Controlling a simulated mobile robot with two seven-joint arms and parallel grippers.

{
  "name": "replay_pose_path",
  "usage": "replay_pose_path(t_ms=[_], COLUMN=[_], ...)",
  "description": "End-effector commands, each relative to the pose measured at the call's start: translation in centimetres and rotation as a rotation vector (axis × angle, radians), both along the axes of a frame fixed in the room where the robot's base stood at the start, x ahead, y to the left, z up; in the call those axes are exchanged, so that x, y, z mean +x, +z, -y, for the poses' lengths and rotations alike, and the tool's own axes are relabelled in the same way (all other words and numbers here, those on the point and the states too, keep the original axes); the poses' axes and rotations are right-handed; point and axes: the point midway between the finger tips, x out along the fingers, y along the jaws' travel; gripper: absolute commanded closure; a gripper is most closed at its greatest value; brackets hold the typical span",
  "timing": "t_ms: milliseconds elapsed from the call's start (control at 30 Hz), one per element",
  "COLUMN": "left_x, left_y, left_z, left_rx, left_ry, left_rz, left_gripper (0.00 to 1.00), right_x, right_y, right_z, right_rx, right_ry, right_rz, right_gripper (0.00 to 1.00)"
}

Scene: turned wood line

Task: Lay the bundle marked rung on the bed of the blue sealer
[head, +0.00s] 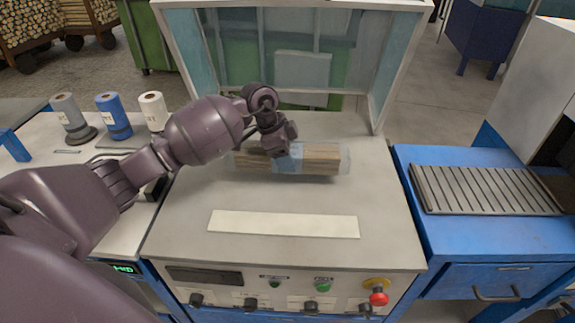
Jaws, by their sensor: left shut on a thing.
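A wrapped wooden bundle (322,159) with a pale blue band and clear film around it is at the middle of the sealer's grey bed (285,195). No rung mark can be read on it. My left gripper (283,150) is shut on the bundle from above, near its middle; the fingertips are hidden. I cannot tell whether the bundle touches the bed or is just above it. The sealer has a blue lower body and a raised clear hood (290,50) behind the bed. My right gripper is not in view.
A pale strip (283,224) lies at the bed's front, above a panel with knobs and a red button (378,298). Several rolls (113,116) stand on the left table. A slatted rack (485,190) is on the blue bench at right. The bed's right side is clear.

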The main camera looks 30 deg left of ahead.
Motion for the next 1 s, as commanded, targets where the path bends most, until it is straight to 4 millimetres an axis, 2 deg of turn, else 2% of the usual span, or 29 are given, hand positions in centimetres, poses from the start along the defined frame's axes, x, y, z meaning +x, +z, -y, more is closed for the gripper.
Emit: replay_pose_path(t_ms=[100,200,633,667,700,833,1000], left_x=[0.0,0.0,0.0,0.0,0.0,0.0,0.0], left_y=[-2.3,-3.3,-3.7,-3.8,-3.8,-3.8,-3.8], left_z=[0.0,0.0,0.0,0.0,0.0,0.0,0.0], left_rx=[-0.002,-0.001,-0.001,-0.001,-0.001,0.0,0.0], left_ry=[0.001,0.001,0.0,0.0,-0.001,0.0,0.0], left_rz=[-0.003,-0.001,0.003,0.0,0.001,0.0,0.0], left_gripper=[0.79,0.79,0.79,0.39,0.33,0.15,0.15], right_x=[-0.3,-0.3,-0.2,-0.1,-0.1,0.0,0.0], right_y=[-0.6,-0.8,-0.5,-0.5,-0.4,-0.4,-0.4], right_z=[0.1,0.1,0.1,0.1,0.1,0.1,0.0], right_rx=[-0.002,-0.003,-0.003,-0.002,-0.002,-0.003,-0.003], right_ry=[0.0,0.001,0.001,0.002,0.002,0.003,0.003], right_rz=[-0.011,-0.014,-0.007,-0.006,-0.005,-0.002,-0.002], right_gripper=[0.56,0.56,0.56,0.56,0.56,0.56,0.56])
